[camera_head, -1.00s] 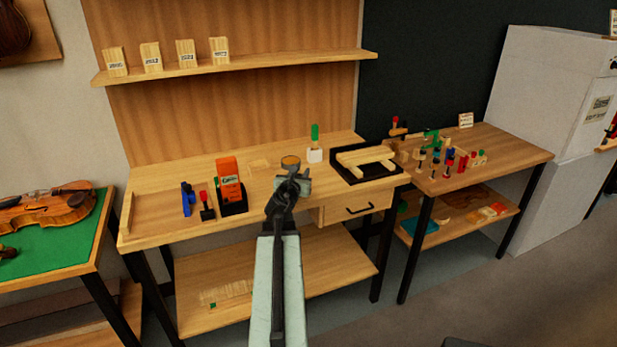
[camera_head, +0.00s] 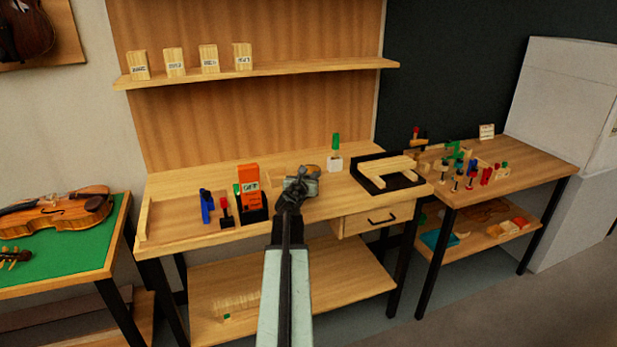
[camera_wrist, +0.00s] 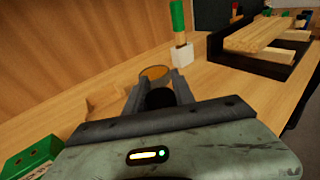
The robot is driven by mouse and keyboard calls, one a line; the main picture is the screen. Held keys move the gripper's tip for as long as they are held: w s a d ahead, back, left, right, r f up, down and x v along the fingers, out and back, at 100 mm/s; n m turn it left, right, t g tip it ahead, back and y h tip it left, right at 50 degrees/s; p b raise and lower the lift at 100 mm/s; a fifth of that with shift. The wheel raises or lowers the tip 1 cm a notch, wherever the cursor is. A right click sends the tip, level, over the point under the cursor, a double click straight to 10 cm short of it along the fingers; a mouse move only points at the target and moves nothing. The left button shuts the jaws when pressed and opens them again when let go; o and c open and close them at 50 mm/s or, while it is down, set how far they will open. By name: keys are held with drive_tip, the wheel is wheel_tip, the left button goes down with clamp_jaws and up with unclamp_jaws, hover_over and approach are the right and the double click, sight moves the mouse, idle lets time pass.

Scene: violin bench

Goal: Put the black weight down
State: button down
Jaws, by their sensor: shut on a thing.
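My gripper (camera_head: 301,183) is over the middle of the wooden workbench (camera_head: 180,217), seen from behind in the head view. In the wrist view its two fingers (camera_wrist: 158,92) are shut on the black weight (camera_wrist: 160,98), a dark rounded piece between them. Only part of the weight shows there; in the head view my gripper hides it. I cannot tell whether the weight touches the bench top. A round tin with an amber top (camera_wrist: 154,72) stands just beyond the fingertips and is partly hidden by my gripper in the head view (camera_head: 312,170).
An orange box (camera_head: 249,184) in a black holder, a red-handled tool (camera_head: 226,212) and a blue tool (camera_head: 206,206) stand to the left. A white block with a green-handled tool (camera_head: 335,163) and a black tray (camera_head: 366,181) are to the right. Bare bench top lies between.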

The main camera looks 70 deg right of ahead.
wheel_tip(320, 180, down, 2)
drive_tip(key=shift+b, duration=0.45)
drive_tip(key=shift+r, duration=0.15)
drive_tip(key=c, duration=1.1)
unclamp_jaws()
drive_tip(key=shift+s, duration=0.1)
drive_tip(key=shift+o, duration=0.2)
